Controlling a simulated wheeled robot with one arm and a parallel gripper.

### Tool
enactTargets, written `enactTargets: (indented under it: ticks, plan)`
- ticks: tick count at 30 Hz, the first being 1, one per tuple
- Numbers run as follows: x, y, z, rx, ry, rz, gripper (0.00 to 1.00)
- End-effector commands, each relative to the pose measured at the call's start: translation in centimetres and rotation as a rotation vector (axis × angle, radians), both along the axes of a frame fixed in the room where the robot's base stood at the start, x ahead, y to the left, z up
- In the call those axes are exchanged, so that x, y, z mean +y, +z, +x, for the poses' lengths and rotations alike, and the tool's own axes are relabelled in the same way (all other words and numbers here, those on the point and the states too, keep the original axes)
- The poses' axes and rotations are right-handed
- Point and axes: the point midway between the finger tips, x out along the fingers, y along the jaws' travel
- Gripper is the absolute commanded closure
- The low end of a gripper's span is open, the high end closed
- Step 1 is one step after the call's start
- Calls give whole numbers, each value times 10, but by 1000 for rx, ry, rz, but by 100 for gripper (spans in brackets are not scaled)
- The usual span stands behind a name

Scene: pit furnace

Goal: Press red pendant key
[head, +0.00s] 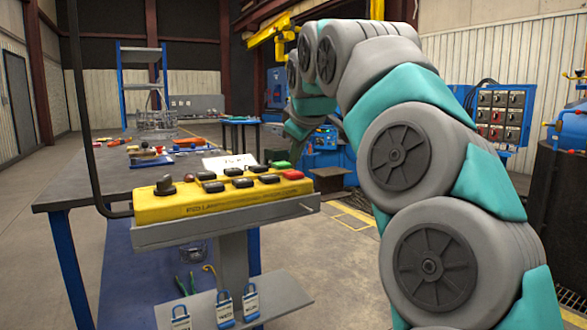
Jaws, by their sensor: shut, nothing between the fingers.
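The yellow pendant (215,199) lies on a grey shelf on a post, at the left of the head view. Its top carries several black keys, a black knob (165,185) at the left end and a green key (281,165) at the right end. The red key (292,174) is at the near right end, just in front of the green one. Nothing covers the red key. My arm rises on the right and bends away over the far side. Its far end is beyond and above the pendant, and I cannot make out my gripper there.
A dark workbench (90,178) with scattered tools stands behind the pendant. A black cable (83,120) rises at its left. A blue control panel (498,115) stands behind my arm at right.

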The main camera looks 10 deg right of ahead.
Motion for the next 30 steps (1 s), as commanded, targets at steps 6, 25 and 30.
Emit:
enactTargets:
  ticks: [6,25,30]
  plan:
    - [0,0,0,0,0,0,100]
    - [0,47,0,-2,-1,0,100]
    - [0,52,0,-2,-1,-1,100]
